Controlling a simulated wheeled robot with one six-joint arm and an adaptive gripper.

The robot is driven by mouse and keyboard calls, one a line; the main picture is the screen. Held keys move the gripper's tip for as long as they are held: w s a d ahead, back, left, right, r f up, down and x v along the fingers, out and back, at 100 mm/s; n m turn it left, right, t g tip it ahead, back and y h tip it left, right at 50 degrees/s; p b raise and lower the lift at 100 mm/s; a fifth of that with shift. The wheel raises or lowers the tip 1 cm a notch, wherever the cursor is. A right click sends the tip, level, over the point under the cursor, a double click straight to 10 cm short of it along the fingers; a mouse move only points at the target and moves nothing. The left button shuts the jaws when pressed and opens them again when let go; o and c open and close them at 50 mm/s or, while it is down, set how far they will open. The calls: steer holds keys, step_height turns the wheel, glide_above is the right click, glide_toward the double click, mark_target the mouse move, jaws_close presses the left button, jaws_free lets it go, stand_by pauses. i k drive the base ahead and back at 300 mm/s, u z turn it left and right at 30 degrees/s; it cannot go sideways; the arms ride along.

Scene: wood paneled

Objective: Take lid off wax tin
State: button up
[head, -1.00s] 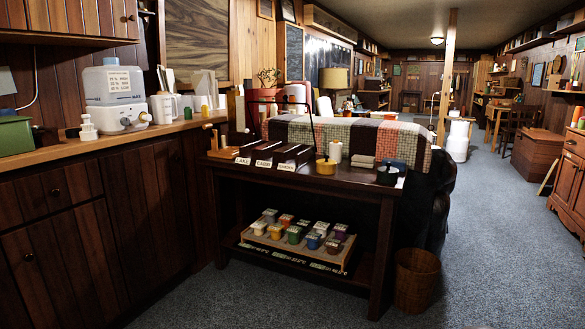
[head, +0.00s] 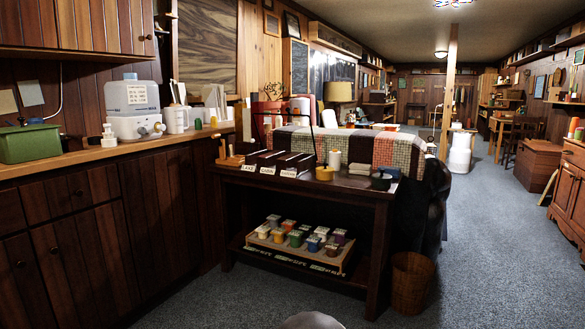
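Two small round tins stand at the right part of the dark wooden table (head: 345,189). One is a yellow tin (head: 324,174); the other is a dark green or black tin (head: 381,182) near the table's right end. I cannot tell which is the wax tin, and their lids are too small to make out clearly. My gripper is not in view. A grey rounded shape at the bottom edge looks like part of my own body.
A wooden tray (head: 292,257) of several coloured pots sits on the lower shelf. A cream candle (head: 335,160) is beside the yellow tin. Carpet is open in front and right. Counter cabinets (head: 85,247) line the left.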

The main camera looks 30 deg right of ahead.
mark_target(323, 170)
steer(key=u, duration=0.2)
steer(key=i, duration=1.9)
steer(key=z, duration=0.55)
steer(key=i, duration=1)
steer(key=z, duration=1.5)
steer(key=i, duration=0.7)
steer(key=z, duration=0.6)
